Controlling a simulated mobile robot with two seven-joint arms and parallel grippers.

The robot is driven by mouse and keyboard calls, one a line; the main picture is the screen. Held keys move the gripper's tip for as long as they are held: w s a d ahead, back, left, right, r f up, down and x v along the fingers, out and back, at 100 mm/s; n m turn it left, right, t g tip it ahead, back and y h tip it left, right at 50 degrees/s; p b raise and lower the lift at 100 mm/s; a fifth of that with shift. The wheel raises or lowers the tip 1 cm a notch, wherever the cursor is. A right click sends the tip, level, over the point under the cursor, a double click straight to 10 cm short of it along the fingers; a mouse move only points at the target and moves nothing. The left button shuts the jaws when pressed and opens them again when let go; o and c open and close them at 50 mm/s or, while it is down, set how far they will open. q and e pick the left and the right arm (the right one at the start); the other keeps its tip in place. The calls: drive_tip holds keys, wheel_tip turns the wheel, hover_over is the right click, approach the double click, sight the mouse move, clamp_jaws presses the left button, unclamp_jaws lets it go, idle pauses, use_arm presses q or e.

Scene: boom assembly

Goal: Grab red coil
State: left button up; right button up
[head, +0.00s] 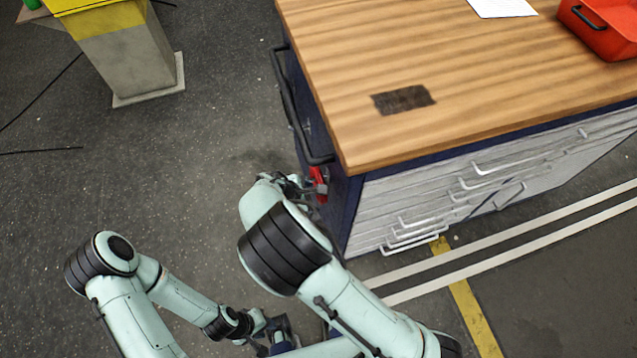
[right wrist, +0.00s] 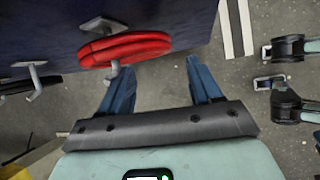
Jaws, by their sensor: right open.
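The red coil (right wrist: 125,48) hangs from a metal hook on the dark blue side of the cabinet. In the head view only a small part of the red coil (head: 318,182) shows beside the cabinet. My right gripper (right wrist: 158,66) is open and empty, with its two blue fingers apart. The coil lies just beyond the left finger, mostly left of the gap. In the head view my right gripper (head: 300,187) is by the cabinet side, partly hidden by my arm. My left gripper (head: 277,333) is low in the head view, partly hidden, its jaws unclear.
A second hook (right wrist: 36,76) with a dark item sits left of the coil. The cabinet (head: 348,215) has a wooden top and a black side handle (head: 290,105). A red bin (head: 600,38) stands on top. A grey pedestal (head: 130,60) stands away left, with open floor between.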

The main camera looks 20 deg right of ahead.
sight(319, 200)
drive_tip(key=x, duration=0.6)
drive_tip(key=shift+s+d+f, duration=0.1)
drive_tip(key=shift+d+f, duration=0.1)
drive_tip(key=shift+d, duration=0.2)
drive_tip(key=c, duration=1)
drive_tip(key=shift+s, duration=0.1)
clamp_jaws()
